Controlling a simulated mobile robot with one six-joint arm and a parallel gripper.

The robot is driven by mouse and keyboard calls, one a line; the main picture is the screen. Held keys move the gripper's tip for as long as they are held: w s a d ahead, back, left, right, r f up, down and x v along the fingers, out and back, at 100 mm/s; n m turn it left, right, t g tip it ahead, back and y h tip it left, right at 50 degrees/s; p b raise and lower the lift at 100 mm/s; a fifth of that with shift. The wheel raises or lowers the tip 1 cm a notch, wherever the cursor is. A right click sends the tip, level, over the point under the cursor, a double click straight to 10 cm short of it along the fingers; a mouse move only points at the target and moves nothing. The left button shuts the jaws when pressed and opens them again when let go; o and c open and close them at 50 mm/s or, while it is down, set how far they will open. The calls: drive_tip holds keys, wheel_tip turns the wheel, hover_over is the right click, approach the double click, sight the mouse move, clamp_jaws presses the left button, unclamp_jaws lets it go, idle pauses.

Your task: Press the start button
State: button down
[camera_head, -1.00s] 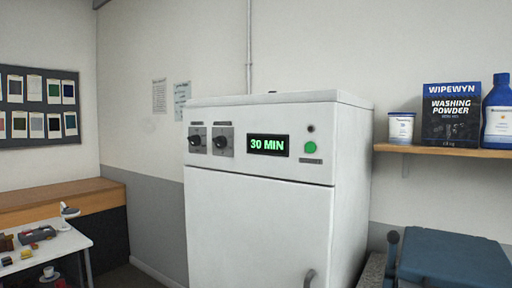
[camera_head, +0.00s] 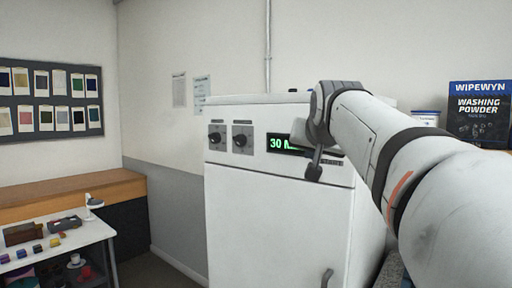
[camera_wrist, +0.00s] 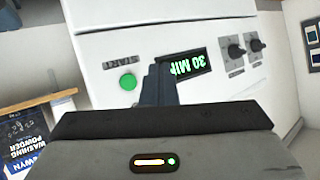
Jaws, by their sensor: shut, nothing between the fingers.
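The start button is a round green button (camera_wrist: 128,81) on the white machine's front panel, with a START label beside it in the wrist view. My arm hides it in the head view. The display (camera_head: 285,144) reads 30 MIN; in the wrist view (camera_wrist: 190,66) it appears upside down. My gripper (camera_wrist: 158,70) is shut and empty, its fingertips between the button and the display in that view. In the head view my gripper (camera_head: 314,172) is in front of the panel, covering part of the display. I cannot tell whether the fingers touch the panel.
Two dark knobs (camera_head: 228,138) sit left of the display on the white machine (camera_head: 270,220). The machine's door handle (camera_head: 327,278) is low on its front. A washing powder box (camera_head: 479,112) stands at the right. A white table (camera_head: 60,250) with small items is at the left.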

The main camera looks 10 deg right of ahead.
drive_tip(key=w+d+p, duration=0.2)
drive_tip(key=w+d, duration=0.3)
drive_tip(key=d, duration=0.2)
drive_tip(key=shift+w, duration=0.2)
idle(0.4)
drive_tip(key=shift+w, duration=0.1)
idle(1.9)
drive_tip(key=shift+w+d+p, duration=0.15)
drive_tip(key=shift+d+p, duration=0.15)
drive_tip(key=shift+w+d, duration=0.25)
idle(0.8)
drive_tip(key=shift+a, duration=0.1)
drive_tip(key=shift+s+a+f, duration=0.1)
drive_tip(key=shift+s+a, duration=0.4)
drive_tip(key=shift+a, duration=0.05)
